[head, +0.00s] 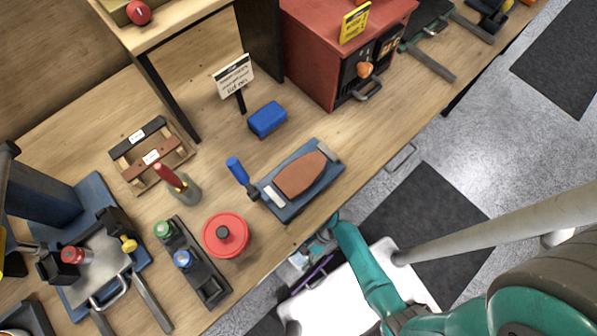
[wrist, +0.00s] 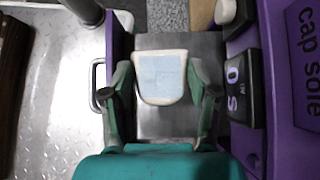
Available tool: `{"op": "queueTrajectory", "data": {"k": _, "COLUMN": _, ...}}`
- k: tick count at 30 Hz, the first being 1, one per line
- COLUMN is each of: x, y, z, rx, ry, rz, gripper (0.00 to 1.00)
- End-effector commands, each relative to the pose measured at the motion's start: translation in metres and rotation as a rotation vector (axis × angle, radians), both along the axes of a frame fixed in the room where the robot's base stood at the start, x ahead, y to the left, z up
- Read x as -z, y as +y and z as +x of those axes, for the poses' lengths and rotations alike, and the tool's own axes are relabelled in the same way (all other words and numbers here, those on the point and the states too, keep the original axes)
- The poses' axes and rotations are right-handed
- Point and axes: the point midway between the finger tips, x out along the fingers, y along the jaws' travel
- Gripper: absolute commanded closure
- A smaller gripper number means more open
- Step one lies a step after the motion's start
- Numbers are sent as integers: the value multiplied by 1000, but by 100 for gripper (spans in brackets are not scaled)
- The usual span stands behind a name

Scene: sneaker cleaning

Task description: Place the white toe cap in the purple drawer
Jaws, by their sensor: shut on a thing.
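The white toe cap (wrist: 162,92) shows in the wrist view as a pale rounded piece with a light blue-grey face. My gripper (wrist: 161,82) is shut on it, one finger at each side. The cap is over a grey metal floor between purple walls, which looks like the open purple drawer (wrist: 117,45). I cannot tell whether the cap touches that floor. In the head view, my gripper (head: 318,246) is low beyond the bench's front edge, by a purple strip (head: 313,274). The cap is not clear there.
A purple panel lettered "cap sole" (wrist: 300,60) and a black labelled block (wrist: 240,88) stand close on the right. A metal handle (wrist: 98,85) is on the left. The workbench (head: 275,255) holds a red lid (head: 240,247), a blue-framed pad (head: 330,180) and a red cabinet (head: 310,55).

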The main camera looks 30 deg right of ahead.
Motion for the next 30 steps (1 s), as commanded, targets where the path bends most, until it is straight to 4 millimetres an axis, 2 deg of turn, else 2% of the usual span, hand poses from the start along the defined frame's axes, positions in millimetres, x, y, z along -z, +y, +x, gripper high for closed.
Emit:
{"op": "queueTrajectory", "data": {"k": 3, "x": 17, "y": 0, "z": 0, "rx": -1, "ry": 1, "rz": 0, "gripper": 81}}
{"op": "queueTrajectory", "data": {"k": 11, "x": 33, "y": 0, "z": 0, "rx": -3, "ry": 1, "rz": 0, "gripper": 81}}
{"op": "queueTrajectory", "data": {"k": 18, "x": 58, "y": 0, "z": 1, "rx": -1, "ry": 1, "rz": 0, "gripper": 81}}
{"op": "queueTrajectory", "data": {"k": 28, "x": 65, "y": 0, "z": 0, "rx": -2, "ry": -1, "rz": -1, "gripper": 81}}
{"op": "queueTrajectory", "data": {"k": 29, "x": 65, "y": 0, "z": 0, "rx": -3, "ry": 0, "rz": -1, "gripper": 38}}
{"op": "queueTrajectory", "data": {"k": 30, "x": 65, "y": 0, "z": 0, "rx": -3, "ry": 0, "rz": -2, "gripper": 28}}
